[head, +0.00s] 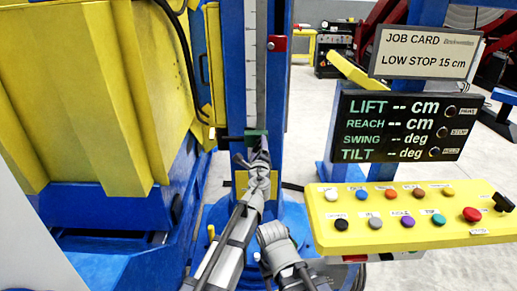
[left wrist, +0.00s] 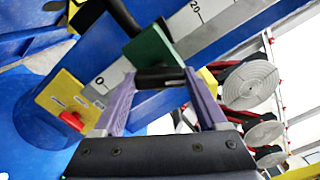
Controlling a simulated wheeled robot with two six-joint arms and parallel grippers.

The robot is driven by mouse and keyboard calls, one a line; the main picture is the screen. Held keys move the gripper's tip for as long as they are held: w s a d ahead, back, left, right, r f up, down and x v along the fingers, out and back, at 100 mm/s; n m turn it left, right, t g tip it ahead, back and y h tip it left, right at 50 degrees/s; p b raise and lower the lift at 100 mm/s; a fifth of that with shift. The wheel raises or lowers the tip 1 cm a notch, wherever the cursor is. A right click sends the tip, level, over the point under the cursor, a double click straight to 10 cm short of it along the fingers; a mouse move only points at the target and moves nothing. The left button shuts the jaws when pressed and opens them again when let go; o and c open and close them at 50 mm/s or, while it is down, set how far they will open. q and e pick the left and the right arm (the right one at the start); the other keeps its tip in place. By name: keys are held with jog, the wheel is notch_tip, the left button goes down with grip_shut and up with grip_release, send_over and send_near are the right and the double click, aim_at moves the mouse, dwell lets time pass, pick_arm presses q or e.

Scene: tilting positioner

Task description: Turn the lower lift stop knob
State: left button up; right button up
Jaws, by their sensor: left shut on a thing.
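The lower lift stop is a green block (head: 257,134) on the upright scale of the blue column; it also shows in the left wrist view (left wrist: 150,46). Its black knob (left wrist: 160,77) sticks out toward my left gripper (left wrist: 160,88). The purple-grey fingers stand on both sides of the knob and are shut on it. In the head view my left gripper (head: 259,152) is just below the green block and hides the knob. The block sits between the 0 and 20 marks of the scale (left wrist: 178,42).
A red upper stop (head: 278,43) sits higher on the column. A yellow button panel (head: 400,217) and a dark display (head: 400,126) with dashes stand at right. The job card (head: 426,52) reads "LOW STOP 15 cm". A large yellow body (head: 100,90) stands close at left.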

pick_arm(q)
jog(key=shift+s, duration=0.1)
jog(key=o, duration=1.3)
jog(key=shift+s, duration=0.1)
jog(key=s, duration=0.7)
jog(key=shift+s, duration=0.25)
pick_arm(e)
jog(key=shift+s+d, duration=0.7)
jog(key=shift+s, duration=0.2)
